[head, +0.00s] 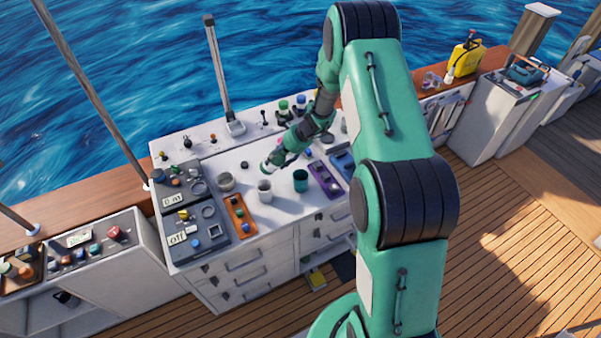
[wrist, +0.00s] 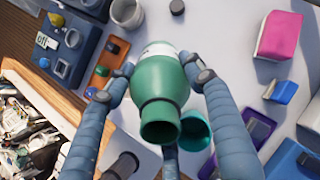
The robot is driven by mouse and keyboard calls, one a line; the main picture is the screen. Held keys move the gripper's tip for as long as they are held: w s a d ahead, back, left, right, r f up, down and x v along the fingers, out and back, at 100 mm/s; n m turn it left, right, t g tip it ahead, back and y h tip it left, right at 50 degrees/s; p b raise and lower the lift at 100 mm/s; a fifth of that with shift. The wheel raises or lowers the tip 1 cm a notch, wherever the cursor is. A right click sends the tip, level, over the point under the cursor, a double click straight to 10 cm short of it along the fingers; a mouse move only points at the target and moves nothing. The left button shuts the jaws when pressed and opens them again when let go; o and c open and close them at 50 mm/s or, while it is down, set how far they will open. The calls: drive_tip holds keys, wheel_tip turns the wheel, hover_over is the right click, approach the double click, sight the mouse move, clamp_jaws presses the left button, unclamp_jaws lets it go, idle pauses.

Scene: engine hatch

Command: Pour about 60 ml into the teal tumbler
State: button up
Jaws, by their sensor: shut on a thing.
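My gripper (wrist: 157,72) is shut on a green bottle (wrist: 165,82) with a white label band, its fingers on either side of the body. In the wrist view the bottle's open neck points toward the bottom of the picture. The teal tumbler (head: 300,181) stands upright on the white counter in the head view. In the wrist view the tumbler (wrist: 198,132) shows behind and right of the bottle's neck, partly hidden by it. In the head view my gripper (head: 274,161) is up and left of the tumbler. No liquid stream shows, and the tumbler's contents cannot be made out.
A white cup (head: 265,191) and a grey cup (head: 226,181) stand left of the tumbler. An orange tray (head: 240,215) lies further left and a purple tray (head: 323,178) close on the right. A pink box (wrist: 279,36) shows in the wrist view.

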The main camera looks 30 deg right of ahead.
sight(276, 167)
drive_tip(key=shift+a+r+p, duration=0.15)
drive_tip(key=shift+r+p, duration=0.05)
drive_tip(key=shift+p, duration=0.4)
drive_tip(key=shift+w+a+g+h+p, duration=0.1)
drive_tip(key=shift+w+g+h+p, duration=0.05)
drive_tip(key=shift+g+h+p, duration=0.35)
drive_tip(key=shift+g+h, duration=0.5)
drive_tip(key=shift+h, duration=0.2)
wheel_tip(276, 167, down, 6)
drive_tip(key=shift+a+f, duration=0.1)
drive_tip(key=shift+f, duration=0.15)
drive_tip(key=shift+r+h, duration=0.3)
drive_tip(key=shift+r, duration=0.15)
drive_tip(key=shift+r+g+h, duration=0.3)
drive_tip(key=shift+r+g, duration=0.05)
drive_tip(key=shift+g, duration=0.15)
drive_tip(key=shift+f+g+h, duration=0.1)
drive_tip(key=shift+g+h, duration=0.6)
drive_tip(key=shift+h, duration=0.3)
